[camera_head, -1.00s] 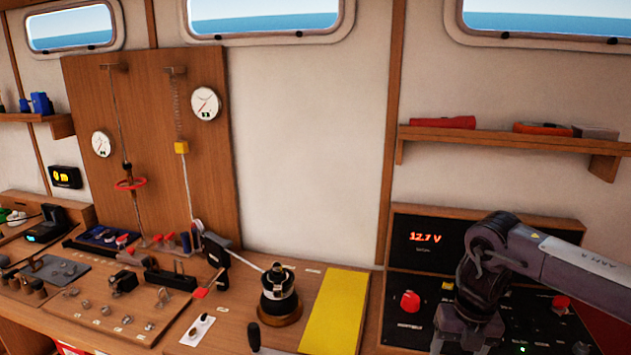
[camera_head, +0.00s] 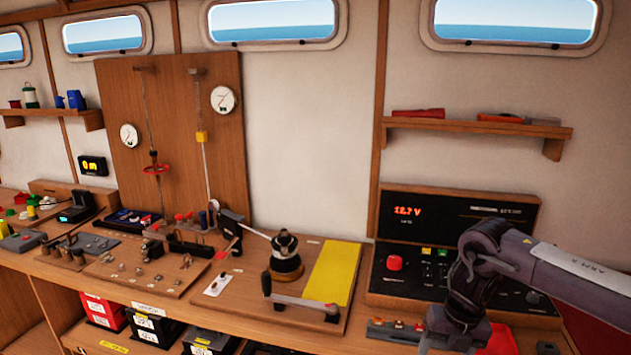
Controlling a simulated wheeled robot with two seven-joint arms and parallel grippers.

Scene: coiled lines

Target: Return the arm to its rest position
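My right arm comes in from the right edge, in front of the instrument panel (camera_head: 455,205). It bends downward at a dark joint, and its lower part runs out of the bottom of the picture. The fingers of my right gripper do not show. My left arm and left gripper are not in view. I cannot see anything held.
The bench carries a winch (camera_head: 286,255) with a handle (camera_head: 300,304), a yellow mat (camera_head: 333,273) and a wooden board (camera_head: 150,268) with small fittings. Labelled bins (camera_head: 155,325) stand below. A wall shelf (camera_head: 475,128) is above my arm.

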